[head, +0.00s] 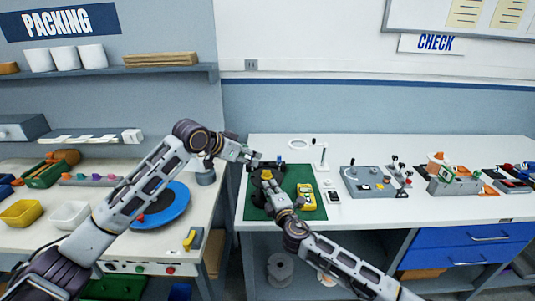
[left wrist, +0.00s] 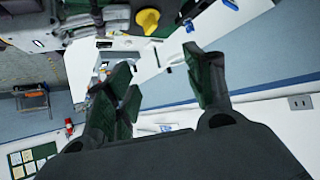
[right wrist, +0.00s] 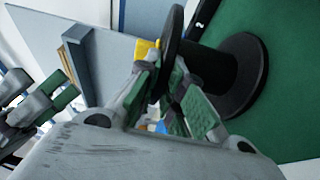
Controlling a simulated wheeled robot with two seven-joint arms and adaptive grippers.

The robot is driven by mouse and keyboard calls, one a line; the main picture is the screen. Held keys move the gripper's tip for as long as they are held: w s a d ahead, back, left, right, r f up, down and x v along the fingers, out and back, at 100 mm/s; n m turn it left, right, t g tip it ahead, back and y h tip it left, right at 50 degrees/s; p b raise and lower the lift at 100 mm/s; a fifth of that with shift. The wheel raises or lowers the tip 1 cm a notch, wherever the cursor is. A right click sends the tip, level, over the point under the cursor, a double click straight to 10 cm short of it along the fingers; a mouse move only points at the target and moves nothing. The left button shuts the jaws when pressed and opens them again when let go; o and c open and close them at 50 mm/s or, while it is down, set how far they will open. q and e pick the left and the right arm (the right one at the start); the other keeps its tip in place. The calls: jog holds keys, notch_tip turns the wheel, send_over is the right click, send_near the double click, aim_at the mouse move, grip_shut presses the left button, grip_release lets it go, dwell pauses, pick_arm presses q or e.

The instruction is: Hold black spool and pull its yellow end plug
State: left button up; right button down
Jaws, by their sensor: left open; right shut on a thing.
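The black spool (right wrist: 212,68) shows in the right wrist view, with a round flange at each end, over the green mat (right wrist: 285,60). In the head view it is mostly hidden by my right arm. Its yellow end plug (head: 266,174) faces up there; in the right wrist view the plug (right wrist: 144,48) shows partly behind the near flange, and in the left wrist view as a yellow knob (left wrist: 147,20). My right gripper (right wrist: 168,85) is shut on the spool at its near flange. My left gripper (head: 256,159) is open and empty, close to the spool but apart from the plug.
A yellow device (head: 306,197) lies on the mat beside my right gripper. A grey control box (head: 366,182) and a white stand (head: 322,160) are further right. A blue round tray (head: 163,208) is on the left table, across a gap.

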pick_arm(q)
jog(key=w+d+r+m+h, duration=0.1)
jog(key=d+r+m+h, duration=0.1)
jog(key=d+r, duration=2.1)
jog(key=w+a+f+n+g+y, duration=0.1)
jog(key=w+a+f+n+y, duration=0.15)
jog(key=f, duration=0.35)
jog(key=w+a+f+n+g+y, duration=0.1)
jog(key=w+a+f+n+y, duration=0.15)
jog(key=f, duration=0.35)
jog(key=s+a+f+n+g+y, duration=0.1)
jog(key=a+f+n+g+y, duration=0.3)
jog(key=a+f, duration=0.5)
jog(key=a+n, duration=0.2)
jog(key=shift+s+a, duration=0.3)
jog(key=shift+s, duration=0.05)
